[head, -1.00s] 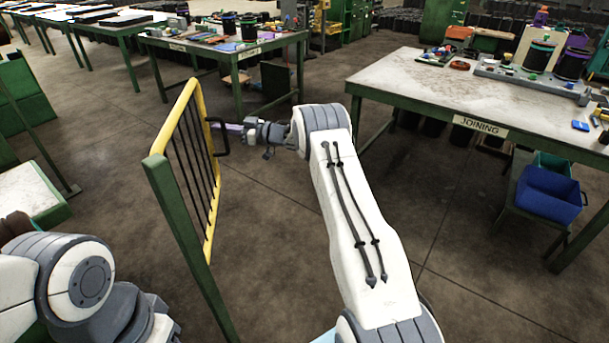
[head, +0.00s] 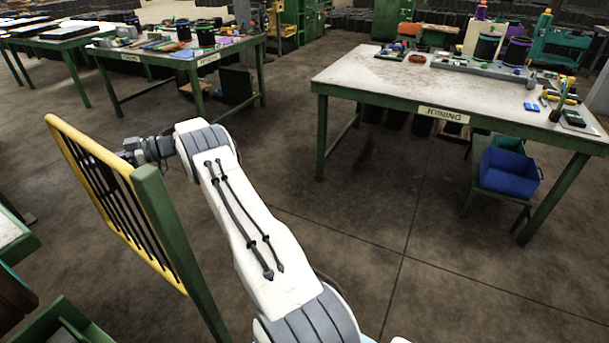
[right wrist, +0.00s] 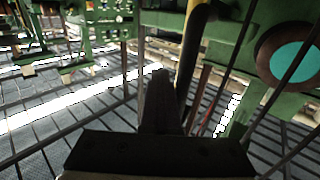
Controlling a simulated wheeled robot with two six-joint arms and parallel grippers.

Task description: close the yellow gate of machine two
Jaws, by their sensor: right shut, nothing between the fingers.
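The yellow gate (head: 88,141) with dark bars stands at the left of the head view, reaching from its green post (head: 172,240) toward the upper left. My right arm reaches out past the post. My right gripper (head: 132,154) is at the gate's top rail near the post, its fingertips largely hidden by the gate. In the right wrist view my right gripper (right wrist: 160,80) is shut and empty, with a dark and yellow upright of the gate (right wrist: 193,55) close beside it; contact cannot be told. My left gripper is out of view.
In the right wrist view a green machine (right wrist: 100,18) and a teal disc (right wrist: 293,62) lie beyond. A joining table (head: 370,75) stands at the right with a blue bin (head: 510,173) under it. Another table (head: 225,50) stands behind. The floor between is clear.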

